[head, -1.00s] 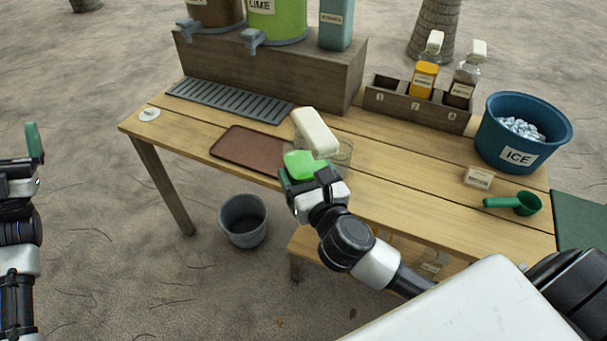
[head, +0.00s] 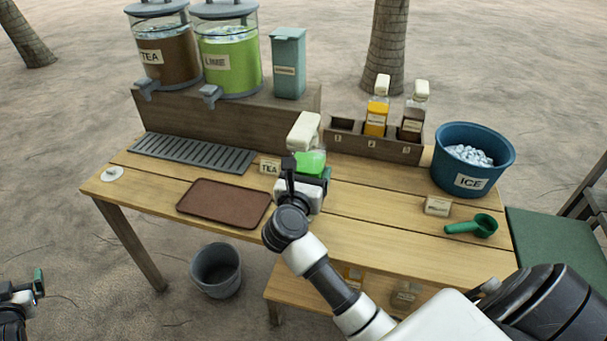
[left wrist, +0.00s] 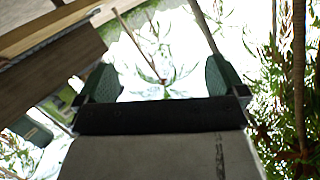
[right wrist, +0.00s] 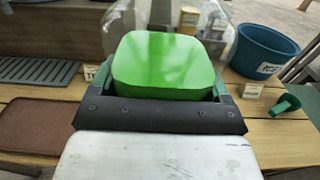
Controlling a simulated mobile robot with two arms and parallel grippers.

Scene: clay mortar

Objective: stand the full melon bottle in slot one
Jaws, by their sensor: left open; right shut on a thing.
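The melon bottle, with bright green contents (head: 311,163) and a cream cap (head: 303,131), is held by my right gripper (head: 308,178) above the table. It looks roughly upright; the gripper hides part of it. The green body fills the middle of the right wrist view (right wrist: 165,62), between the fingers. Slot one (head: 343,126), marked 1, is the empty left compartment of the wooden rack (head: 375,147), behind and right of the bottle. My left gripper (head: 36,285) is at the lower left, off the table; its fingers stand apart and empty in the left wrist view (left wrist: 165,82).
An orange bottle (head: 376,118) stands in slot two and a dark bottle (head: 412,123) in slot three. A blue ice bucket (head: 471,163), small sign (head: 437,206) and green scoop (head: 472,226) are at right. A brown tray (head: 224,204) lies at left. A dispenser stand (head: 230,125) is behind.

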